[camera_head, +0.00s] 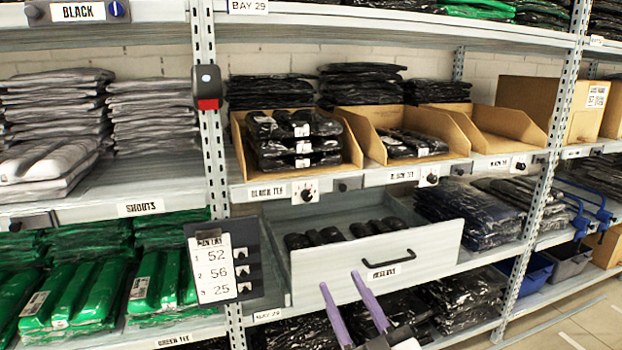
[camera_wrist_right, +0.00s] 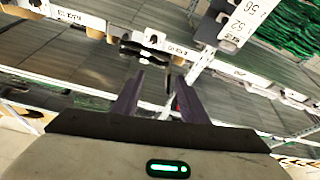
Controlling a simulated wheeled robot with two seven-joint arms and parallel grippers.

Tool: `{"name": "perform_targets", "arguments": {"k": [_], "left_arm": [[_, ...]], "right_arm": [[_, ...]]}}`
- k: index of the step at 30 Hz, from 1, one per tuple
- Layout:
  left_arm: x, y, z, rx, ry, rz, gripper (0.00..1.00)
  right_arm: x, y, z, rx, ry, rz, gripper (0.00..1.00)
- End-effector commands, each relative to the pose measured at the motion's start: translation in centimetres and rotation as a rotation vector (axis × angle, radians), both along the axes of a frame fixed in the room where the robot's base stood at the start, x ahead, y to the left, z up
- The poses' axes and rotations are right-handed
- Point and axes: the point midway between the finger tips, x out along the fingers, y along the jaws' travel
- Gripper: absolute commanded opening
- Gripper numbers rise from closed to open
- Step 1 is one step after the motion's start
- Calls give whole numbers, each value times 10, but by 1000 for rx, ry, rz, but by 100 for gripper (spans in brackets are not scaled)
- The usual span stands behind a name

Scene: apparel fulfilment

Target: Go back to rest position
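My right gripper (camera_head: 352,300) shows at the bottom of the head view, its two purple fingers spread apart with nothing between them. It is in front of and below the pulled-out grey drawer (camera_head: 440,248), apart from its dark handle (camera_head: 388,258). In the right wrist view, the same gripper (camera_wrist_right: 157,88) is open and empty, with shelving beyond. My left gripper is in neither view.
The drawer juts out from the shelf and holds several dark rolled garments (camera_head: 315,238). Cardboard bins (camera_head: 510,122) line the shelf above. A number sign (camera_head: 222,268) hangs by the left upright (camera_head: 212,160). Open floor (camera_head: 585,325) shows at lower right.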

Motion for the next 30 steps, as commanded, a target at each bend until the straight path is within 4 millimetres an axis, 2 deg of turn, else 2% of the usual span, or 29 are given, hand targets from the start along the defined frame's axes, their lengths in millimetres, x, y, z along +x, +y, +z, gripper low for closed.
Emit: {"name": "perform_targets", "arguments": {"k": [3, 6, 11, 22, 24, 26, 30], "left_arm": [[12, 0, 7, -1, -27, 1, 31], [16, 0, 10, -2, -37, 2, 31], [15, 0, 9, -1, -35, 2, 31], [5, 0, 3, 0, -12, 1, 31], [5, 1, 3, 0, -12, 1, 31], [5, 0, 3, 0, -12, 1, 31], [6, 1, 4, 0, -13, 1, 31]], "right_arm": [[2, -21, -14, -80, 1, -11, 40], [3, -39, -23, -144, 0, -19, 40], [5, -72, -38, -256, 0, -34, 40], [6, -164, -59, -549, 7, -72, 40], [-12, -158, -91, -532, 98, -54, 40], [-24, -159, -112, -533, 164, -47, 40], [-61, -162, -163, -533, 332, -33, 40]]}}
